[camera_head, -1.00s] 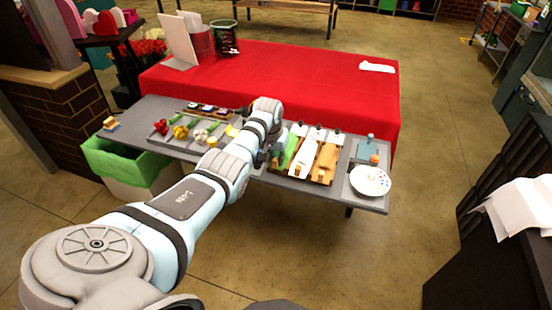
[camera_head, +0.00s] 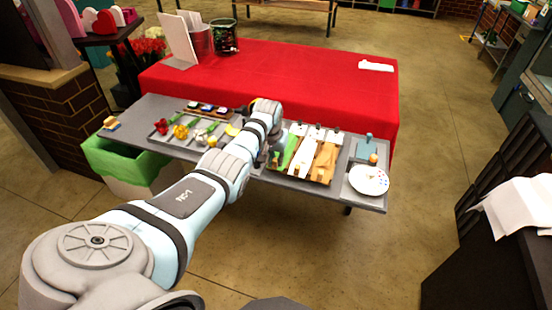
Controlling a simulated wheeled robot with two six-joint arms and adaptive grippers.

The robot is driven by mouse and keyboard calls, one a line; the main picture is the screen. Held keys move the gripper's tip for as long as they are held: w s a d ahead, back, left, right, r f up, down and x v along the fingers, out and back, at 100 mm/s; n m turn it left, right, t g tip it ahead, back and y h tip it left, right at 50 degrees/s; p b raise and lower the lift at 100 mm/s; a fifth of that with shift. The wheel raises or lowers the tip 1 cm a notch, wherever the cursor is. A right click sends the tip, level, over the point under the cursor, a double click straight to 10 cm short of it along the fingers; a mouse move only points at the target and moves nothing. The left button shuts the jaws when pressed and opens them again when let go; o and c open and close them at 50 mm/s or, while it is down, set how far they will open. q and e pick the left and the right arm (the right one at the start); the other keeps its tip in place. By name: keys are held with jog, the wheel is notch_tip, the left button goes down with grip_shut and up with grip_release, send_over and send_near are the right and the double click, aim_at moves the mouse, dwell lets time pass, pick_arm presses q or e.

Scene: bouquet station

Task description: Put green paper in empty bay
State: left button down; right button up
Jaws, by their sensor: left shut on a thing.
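The green paper (camera_head: 290,151) is a slim green strip at the left end of the dark paper tray (camera_head: 312,182) on the grey table. White paper (camera_head: 304,153) and brown paper (camera_head: 325,157) lie to its right in the tray. My left gripper (camera_head: 275,159) is at the tray's left end, beside the green paper, and is shut on it; its fingertips are mostly hidden by my arm. I cannot tell which bay is empty, as my wrist covers part of the tray's left side. My right gripper is not in view.
Flowers (camera_head: 180,131) lie on the table left of my arm. A plate (camera_head: 368,180) and a small orange object (camera_head: 373,158) are at the right end. A red-covered table (camera_head: 300,85) stands behind. A green-lined bin (camera_head: 125,160) stands at the left.

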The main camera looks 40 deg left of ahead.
pick_arm(q)
jog(key=shift+f, duration=0.2)
jog(key=c, duration=1.1)
grip_release()
notch_tip(320, 180, up, 7)
jog(key=p, duration=0.7)
jog(key=shift+r+p, duration=0.15)
jog(key=shift+p, duration=0.25)
